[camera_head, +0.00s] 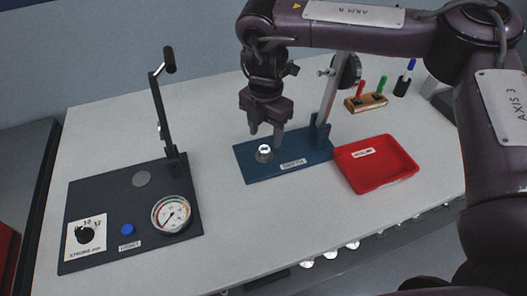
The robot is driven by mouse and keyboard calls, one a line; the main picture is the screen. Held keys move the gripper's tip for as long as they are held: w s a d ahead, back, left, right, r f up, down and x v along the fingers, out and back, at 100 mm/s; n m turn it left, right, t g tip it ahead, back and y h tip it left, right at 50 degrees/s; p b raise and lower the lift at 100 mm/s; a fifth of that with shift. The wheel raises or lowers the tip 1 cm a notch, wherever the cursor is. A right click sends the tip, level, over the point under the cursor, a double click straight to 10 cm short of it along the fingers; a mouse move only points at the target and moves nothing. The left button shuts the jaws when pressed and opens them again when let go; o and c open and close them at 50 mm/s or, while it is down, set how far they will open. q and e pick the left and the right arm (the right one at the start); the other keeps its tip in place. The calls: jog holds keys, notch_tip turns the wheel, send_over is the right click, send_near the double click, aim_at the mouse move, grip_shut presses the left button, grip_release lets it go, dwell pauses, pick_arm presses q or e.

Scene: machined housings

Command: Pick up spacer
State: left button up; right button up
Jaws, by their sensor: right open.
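A small silver round piece (264,155), which looks like the spacer, sits on the blue base plate (290,166) of a gauge stand. My right gripper (266,136) points down just above it, with its jaws apart and nothing visible between them. One finger is at the left and the other at the right of the piece. I cannot tell whether a fingertip touches it. My left gripper is not in the view.
The gauge stand's post (329,95) rises close to the right of my gripper. A red tray (378,176) lies right of the plate. A dark panel (109,197) with an upright lever and dial stands at the left.

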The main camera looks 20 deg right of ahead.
aim_at(265, 149)
jog(key=shift+s+f, duration=0.1)
jog(key=shift+f, duration=0.4)
notch_tip(265, 149, down, 4)
jog(key=shift+a+f+p, duration=0.1)
jog(key=shift+f+p, duration=0.15)
jog(key=shift+p, duration=0.35)
grip_shut()
jog(key=shift+r, duration=0.15)
